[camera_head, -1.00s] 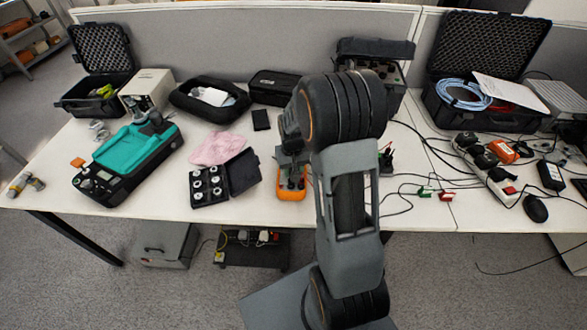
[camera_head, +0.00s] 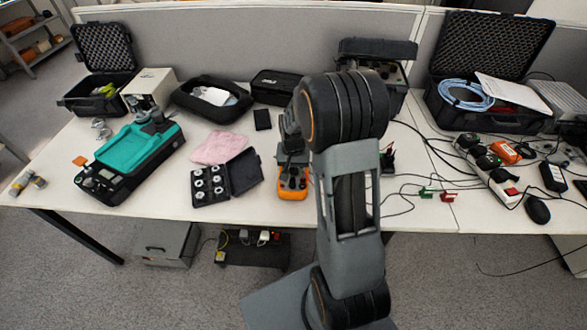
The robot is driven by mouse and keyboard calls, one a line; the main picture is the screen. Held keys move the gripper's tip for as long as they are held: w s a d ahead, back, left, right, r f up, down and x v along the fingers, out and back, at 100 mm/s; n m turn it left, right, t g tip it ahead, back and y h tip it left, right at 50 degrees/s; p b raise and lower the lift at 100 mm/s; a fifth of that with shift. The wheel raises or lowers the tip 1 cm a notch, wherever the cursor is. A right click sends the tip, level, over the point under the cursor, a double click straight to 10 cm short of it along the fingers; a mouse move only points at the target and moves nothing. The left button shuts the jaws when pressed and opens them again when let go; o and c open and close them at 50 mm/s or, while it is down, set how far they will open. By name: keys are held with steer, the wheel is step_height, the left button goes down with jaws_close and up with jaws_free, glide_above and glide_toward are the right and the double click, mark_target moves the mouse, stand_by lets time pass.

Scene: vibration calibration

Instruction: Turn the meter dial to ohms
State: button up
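The meter (camera_head: 293,190) is a small orange-edged handheld unit lying near the front edge of the white table, right of the black case of silver parts. Its upper part and dial are largely hidden by my gripper (camera_head: 290,158), which reaches down over it from my arm. Only the meter's lower end with its sockets shows clearly. I cannot tell whether the fingertips touch the dial, nor which setting the dial is on. The fingers are too small and dark to show whether they are open or shut.
An open black case (camera_head: 211,187) of silver parts and a pink cloth (camera_head: 219,148) lie left of the meter. A teal device (camera_head: 130,157) is farther left. Cables and a power strip (camera_head: 489,168) lie to the right. The front table strip (camera_head: 240,213) is clear.

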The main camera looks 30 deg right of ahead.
mark_target(294, 170)
steer(key=o, duration=0.9)
steer(key=shift+c, duration=0.2)
step_height(294, 170, up, 14)
steer(key=p, duration=0.1)
